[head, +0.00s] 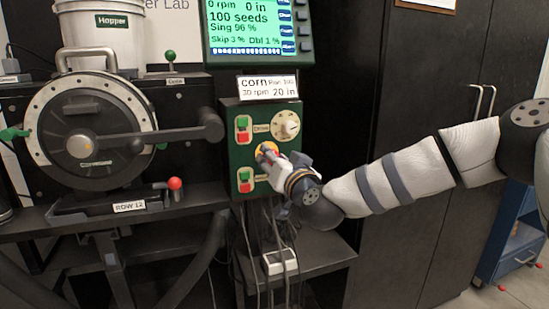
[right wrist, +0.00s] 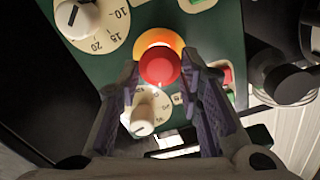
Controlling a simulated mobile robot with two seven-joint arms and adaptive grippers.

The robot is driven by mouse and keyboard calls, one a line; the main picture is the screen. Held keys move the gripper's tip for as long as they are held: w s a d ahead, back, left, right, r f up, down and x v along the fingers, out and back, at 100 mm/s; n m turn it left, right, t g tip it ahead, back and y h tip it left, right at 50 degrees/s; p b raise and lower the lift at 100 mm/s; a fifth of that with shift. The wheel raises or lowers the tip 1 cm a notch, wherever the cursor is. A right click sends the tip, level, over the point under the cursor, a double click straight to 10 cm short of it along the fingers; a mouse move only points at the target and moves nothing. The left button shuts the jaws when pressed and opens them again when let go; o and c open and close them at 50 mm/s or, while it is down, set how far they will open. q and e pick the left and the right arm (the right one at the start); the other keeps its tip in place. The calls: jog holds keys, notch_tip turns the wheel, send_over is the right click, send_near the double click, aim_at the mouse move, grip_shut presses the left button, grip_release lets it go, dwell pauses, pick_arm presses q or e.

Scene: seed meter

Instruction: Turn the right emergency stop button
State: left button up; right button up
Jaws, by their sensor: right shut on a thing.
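The emergency stop button (head: 267,149) is on the front of the green control box (head: 233,122), mostly covered by my right gripper (head: 275,162) in the head view. In the right wrist view its round red head (right wrist: 159,68) stands out from a yellow-orange ring (right wrist: 160,40). My right gripper (right wrist: 160,77) reaches the box from the right, its two purple-padded fingertips on either side of the red head, shut on it. How far the button is turned cannot be told. My left gripper is not in view.
A dial (head: 286,125) and two pairs of green and red push buttons (head: 243,130) sit close around on the box. A screen (head: 259,30) is above and cables (head: 266,225) hang below. The seed meter disc (head: 90,135) is left; a dark cabinet (head: 425,90) is right.

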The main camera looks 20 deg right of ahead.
jog(key=shift+m, duration=0.9)
jog(key=o, duration=1.1)
jog(key=s, duration=1.2)
jog(key=shift+d, duration=0.2)
